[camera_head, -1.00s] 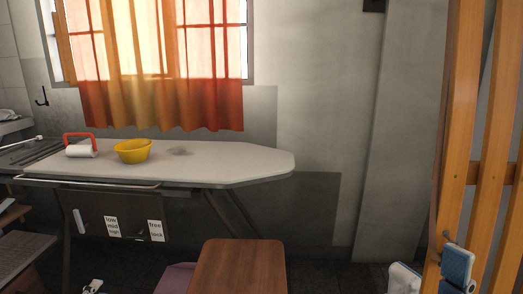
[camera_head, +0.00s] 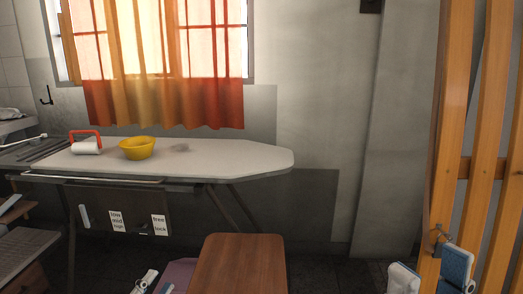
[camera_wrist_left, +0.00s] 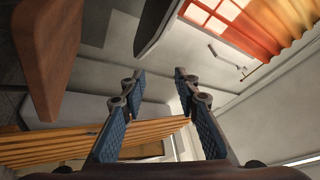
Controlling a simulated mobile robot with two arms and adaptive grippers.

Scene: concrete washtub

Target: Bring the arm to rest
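My left gripper (camera_head: 152,283) is only partly in the head view, at the bottom edge left of the brown wooden seat. In the left wrist view my left gripper (camera_wrist_left: 159,86) is open, with a gap between its fingertips and nothing held. My right gripper (camera_head: 432,275) is at the lower right of the head view, in front of the orange wooden slats. Its two blue and white fingers stand apart with nothing between them.
An ironing board (camera_head: 225,158) bears a yellow bowl (camera_head: 137,148) and a red-handled white roller (camera_head: 86,144). A brown wooden seat (camera_head: 238,265) stands at the lower middle. Orange slats (camera_head: 490,130) rise at the right, close to my right gripper. An orange curtain (camera_head: 165,75) hangs behind.

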